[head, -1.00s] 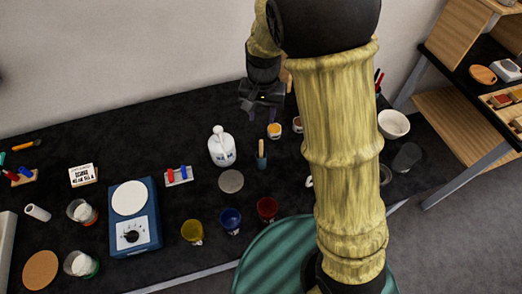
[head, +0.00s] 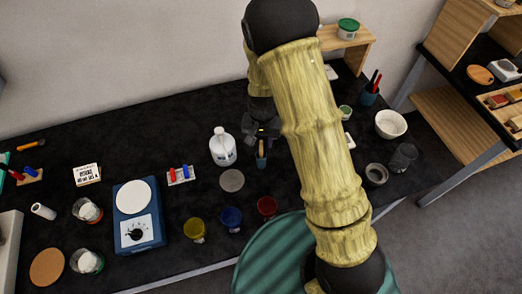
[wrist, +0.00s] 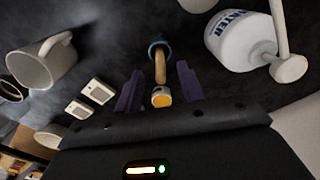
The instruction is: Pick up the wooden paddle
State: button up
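The wooden paddle (wrist: 160,72) shows in the wrist view as a pale upright handle. Its lower end is in a small blue holder (wrist: 157,48); whatever is inside the holder is hidden. In the head view the holder (head: 261,162) stands right of the white bottle, with a short stretch of the paddle (head: 262,149) above it. My gripper (head: 262,132) is just behind and above it. In the wrist view my gripper (wrist: 160,68) is open, with its two dark purple fingers on either side of the handle. I see a gap on both sides and no contact.
The white water bottle (head: 222,148) stands close left of my gripper. A white mug (wrist: 42,62) and two pale blocks show left in the wrist view. Coloured cups (head: 231,217) stand nearer the front.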

aim_at(261, 147)
jog(key=shift+w+f+p, duration=0.2)
jog(key=shift+f+p, duration=1.05)
jog(key=shift+f, duration=1.35)
jog(key=shift+c, duration=0.5)
grip_shut()
